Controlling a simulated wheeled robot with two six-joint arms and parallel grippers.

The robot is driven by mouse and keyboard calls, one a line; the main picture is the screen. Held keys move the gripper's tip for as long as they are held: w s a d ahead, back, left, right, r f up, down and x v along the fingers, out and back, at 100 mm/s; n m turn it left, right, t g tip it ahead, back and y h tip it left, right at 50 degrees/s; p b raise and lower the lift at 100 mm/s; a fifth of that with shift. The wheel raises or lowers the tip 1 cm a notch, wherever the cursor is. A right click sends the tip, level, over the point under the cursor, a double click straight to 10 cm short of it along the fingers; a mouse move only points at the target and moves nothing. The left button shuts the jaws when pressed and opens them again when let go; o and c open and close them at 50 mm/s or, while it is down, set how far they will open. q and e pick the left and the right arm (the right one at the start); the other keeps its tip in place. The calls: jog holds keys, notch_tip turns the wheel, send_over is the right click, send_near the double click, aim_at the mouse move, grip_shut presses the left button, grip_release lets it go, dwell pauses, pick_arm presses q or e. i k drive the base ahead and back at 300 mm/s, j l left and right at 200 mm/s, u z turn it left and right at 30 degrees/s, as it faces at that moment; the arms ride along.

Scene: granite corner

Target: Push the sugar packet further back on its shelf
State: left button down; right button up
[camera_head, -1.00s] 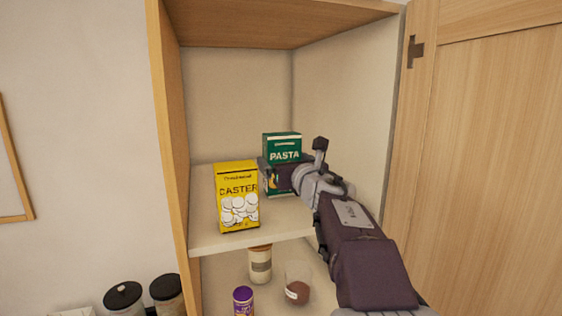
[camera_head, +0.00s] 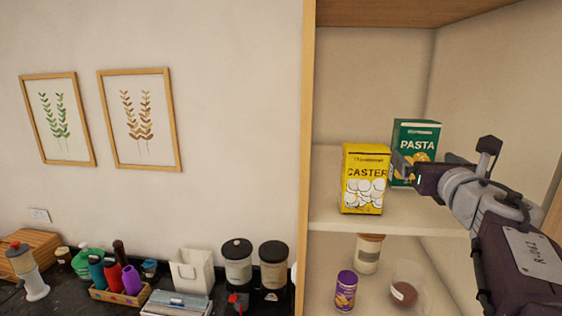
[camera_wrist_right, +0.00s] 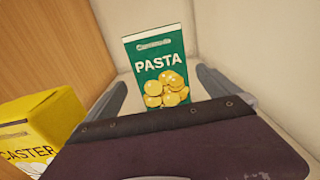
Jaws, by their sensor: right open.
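The sugar packet is a yellow box marked CASTER (camera_head: 364,180). It stands upright near the front of the cupboard's upper shelf (camera_head: 335,217) and shows in part at the left of the right wrist view (camera_wrist_right: 30,128). My right gripper (camera_head: 410,170) is open and empty, just right of the sugar packet, in front of the green pasta box (camera_head: 416,140). In the right wrist view the pasta box (camera_wrist_right: 160,72) shows beyond and between the two fingers (camera_wrist_right: 163,92). I cannot tell whether the gripper touches either box. My left gripper is not in view.
The cupboard's left side panel (camera_head: 308,120) stands left of the sugar packet. The shelf behind the packet looks clear. A purple tin (camera_head: 346,291), a jar (camera_head: 368,254) and a glass (camera_head: 405,290) stand on the lower shelf. Several counter items, including dark-lidded canisters (camera_head: 237,262), are left.

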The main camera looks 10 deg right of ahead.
aim_at(364, 172)
jog(key=k+j, duration=0.2)
jog(key=k, duration=0.2)
jog(key=k+j, duration=0.15)
jog(key=k, duration=0.25)
